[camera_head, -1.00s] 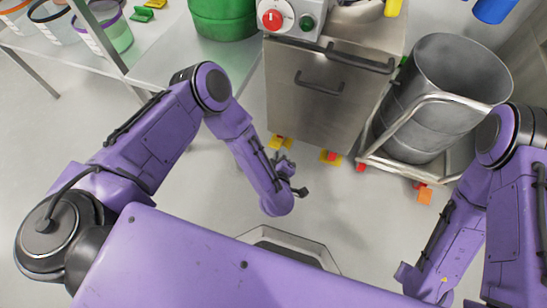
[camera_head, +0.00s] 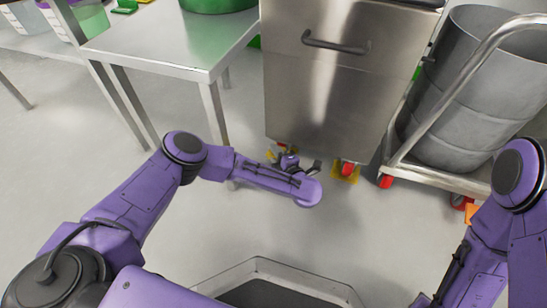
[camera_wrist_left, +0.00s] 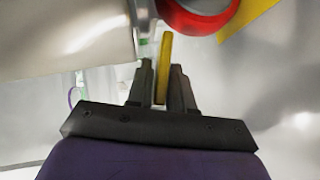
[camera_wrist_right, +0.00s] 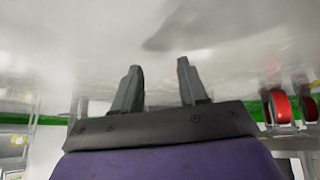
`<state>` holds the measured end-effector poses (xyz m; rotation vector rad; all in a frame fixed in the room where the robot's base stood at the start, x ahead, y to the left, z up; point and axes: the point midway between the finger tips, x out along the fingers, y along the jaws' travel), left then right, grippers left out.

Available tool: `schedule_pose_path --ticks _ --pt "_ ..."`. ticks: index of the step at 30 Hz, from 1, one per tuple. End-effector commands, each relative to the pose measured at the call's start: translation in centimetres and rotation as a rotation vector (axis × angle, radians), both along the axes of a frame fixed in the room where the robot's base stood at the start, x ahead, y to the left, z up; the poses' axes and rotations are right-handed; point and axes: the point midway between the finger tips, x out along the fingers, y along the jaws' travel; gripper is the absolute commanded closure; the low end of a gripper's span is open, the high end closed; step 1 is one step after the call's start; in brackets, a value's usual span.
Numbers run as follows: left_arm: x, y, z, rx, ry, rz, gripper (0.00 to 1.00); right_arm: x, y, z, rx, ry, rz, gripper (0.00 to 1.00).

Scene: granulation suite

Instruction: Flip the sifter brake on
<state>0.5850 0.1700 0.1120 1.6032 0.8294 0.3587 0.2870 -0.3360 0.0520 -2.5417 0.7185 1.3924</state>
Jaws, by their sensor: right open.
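The sifter appears to be the stainless steel cabinet (camera_head: 330,85) on red casters, seen in the head view. Its front right caster (camera_head: 347,170) has a yellow brake part. Yellow also shows at the front left corner, partly hidden by my left gripper (camera_head: 298,163). In the left wrist view, a yellow brake lever (camera_wrist_left: 164,66) lies between the close-set fingers of my left gripper (camera_wrist_left: 162,68), filling the narrow gap. A red caster wheel (camera_wrist_left: 197,12) is just beyond. My right gripper (camera_wrist_right: 159,72) is open and empty in the right wrist view, and hidden in the head view.
A steel table (camera_head: 160,42) with a green container (camera_head: 215,4) stands to the left of the cabinet. A grey drum (camera_head: 465,95) on a wheeled trolley (camera_head: 403,165) stands close on the right. The floor in front of the cabinet is clear.

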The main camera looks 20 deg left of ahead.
Motion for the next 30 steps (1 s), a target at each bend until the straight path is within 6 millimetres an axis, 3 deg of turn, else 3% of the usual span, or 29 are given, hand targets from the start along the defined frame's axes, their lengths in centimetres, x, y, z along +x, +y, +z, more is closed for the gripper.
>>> schedule_pose_path --ticks 1,12,13,15,30 --pt "0.47 0.52 -0.75 -0.001 0.001 0.003 0.79 0.45 0.35 -0.60 0.012 -0.033 -0.028 0.57" --pt "1.37 1.31 -0.35 0.000 -0.001 -0.002 0.79 1.16 0.82 -0.01 0.033 -0.095 -0.090 0.57" --pt "1.37 1.31 -0.35 0.000 -0.001 -0.002 0.82 1.16 0.82 -0.01 0.033 -0.095 -0.090 0.57" --pt "1.36 1.30 -0.35 0.000 -0.001 -0.002 1.00 1.16 0.82 -0.01 0.033 -0.095 -0.090 0.57" --pt "1.32 1.17 -0.41 0.000 -0.106 -0.004 1.00 0.63 0.41 0.17 0.017 -0.050 -0.050 0.57"
